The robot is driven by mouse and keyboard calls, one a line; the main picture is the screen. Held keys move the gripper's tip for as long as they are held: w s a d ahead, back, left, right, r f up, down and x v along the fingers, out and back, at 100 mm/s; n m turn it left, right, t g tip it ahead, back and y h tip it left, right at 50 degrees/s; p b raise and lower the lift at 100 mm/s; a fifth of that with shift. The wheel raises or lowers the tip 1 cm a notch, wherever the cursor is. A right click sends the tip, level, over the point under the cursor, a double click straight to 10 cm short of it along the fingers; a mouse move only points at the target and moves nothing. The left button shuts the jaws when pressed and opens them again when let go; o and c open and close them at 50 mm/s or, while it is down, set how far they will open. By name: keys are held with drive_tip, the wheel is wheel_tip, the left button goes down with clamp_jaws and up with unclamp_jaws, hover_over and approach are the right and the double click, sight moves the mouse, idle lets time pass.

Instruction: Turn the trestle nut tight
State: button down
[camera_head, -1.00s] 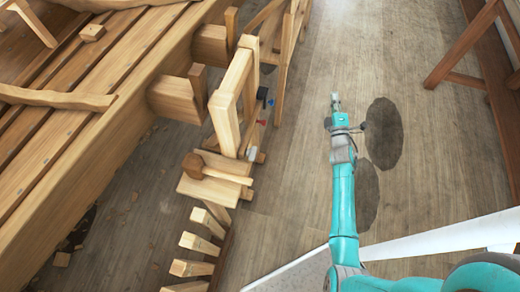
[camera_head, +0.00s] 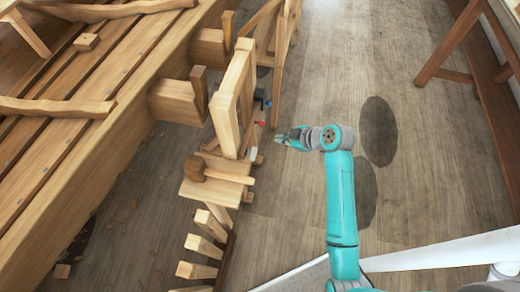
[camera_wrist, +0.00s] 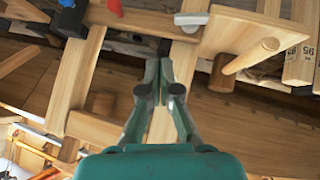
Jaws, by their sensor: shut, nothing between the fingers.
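A pale wooden trestle frame (camera_head: 232,95) stands beside the hull bench. Small coloured parts sit along its right side: a dark blue-black one (camera_head: 267,104), a red one (camera_head: 260,124) and a pale grey one (camera_head: 253,153). In the wrist view the blue-black part (camera_wrist: 71,18), the red part (camera_wrist: 115,8) and the grey part (camera_wrist: 190,19) lie beyond my fingers. I cannot tell for sure which is the nut. My gripper (camera_head: 279,138) points left at the trestle, apart from it. In the wrist view my gripper (camera_wrist: 159,82) is shut and empty.
A wooden mallet (camera_head: 194,168) lies on the trestle's near shelf, with several wooden blocks (camera_head: 203,246) in a row below. The planked bench (camera_head: 100,110) fills the left. Floor right of the trestle is clear; a brown wooden stand (camera_head: 450,45) is at upper right.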

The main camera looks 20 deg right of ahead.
drive_tip(key=s+a+r+y, duration=0.1)
drive_tip(key=a, duration=0.2)
hover_over(251, 154)
drive_tip(key=s+d, duration=0.1)
drive_tip(key=d, duration=0.1)
wheel_tip(251, 154, down, 7)
drive_tip(key=shift+w+d+f+n+g, duration=0.1)
drive_tip(key=shift+d+f+n+g, duration=0.15)
drive_tip(key=shift+f, duration=0.7)
drive_tip(key=shift+w+d+f+n+g, duration=0.1)
drive_tip(key=shift+d+f+n+g, duration=0.1)
drive_tip(key=shift+f, duration=0.75)
